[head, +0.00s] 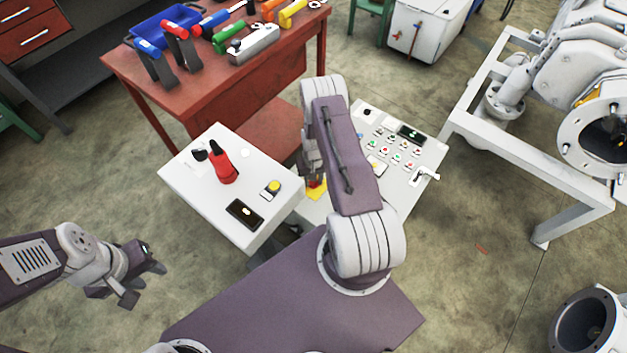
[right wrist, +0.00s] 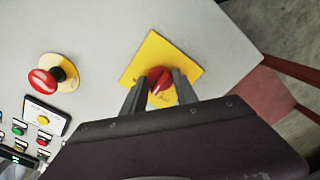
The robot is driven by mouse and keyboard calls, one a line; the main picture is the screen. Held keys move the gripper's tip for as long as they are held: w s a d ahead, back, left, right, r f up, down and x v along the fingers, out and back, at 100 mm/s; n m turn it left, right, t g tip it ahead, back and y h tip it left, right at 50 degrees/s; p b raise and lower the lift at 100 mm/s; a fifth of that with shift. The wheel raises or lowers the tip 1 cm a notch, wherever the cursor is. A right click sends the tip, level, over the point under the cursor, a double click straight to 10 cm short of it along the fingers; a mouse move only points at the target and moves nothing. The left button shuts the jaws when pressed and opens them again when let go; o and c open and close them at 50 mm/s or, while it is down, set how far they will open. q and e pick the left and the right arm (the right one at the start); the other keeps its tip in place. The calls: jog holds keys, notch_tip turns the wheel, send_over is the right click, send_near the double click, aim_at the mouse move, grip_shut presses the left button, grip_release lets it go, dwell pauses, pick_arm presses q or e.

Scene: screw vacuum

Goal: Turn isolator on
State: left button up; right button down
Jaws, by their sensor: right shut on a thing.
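The isolator is a red rotary knob (right wrist: 160,80) on a square yellow plate (right wrist: 153,55), set in a pale panel. My right gripper (right wrist: 160,88) is shut on the red knob, one finger on each side of it. In the head view the yellow plate (head: 316,191) shows partly below my right gripper (head: 314,180), and my right arm covers much of that panel. My left gripper (head: 146,280) hangs over the floor at the lower left, empty, with its fingers apart.
A red mushroom button (right wrist: 44,82) and several small buttons sit beside the isolator. A red workbench (head: 150,85) with tools stands behind. Floor at left is clear.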

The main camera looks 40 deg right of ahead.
jog(key=m, duration=0.5)
jog(key=shift+m, duration=2.4)
jog(key=c, duration=0.9)
grip_release()
jog(key=shift+c, duration=0.2)
notch_tip(320, 180, up, 9)
jog(key=shift+r+p, duration=0.1)
jog(key=shift+p, duration=0.8)
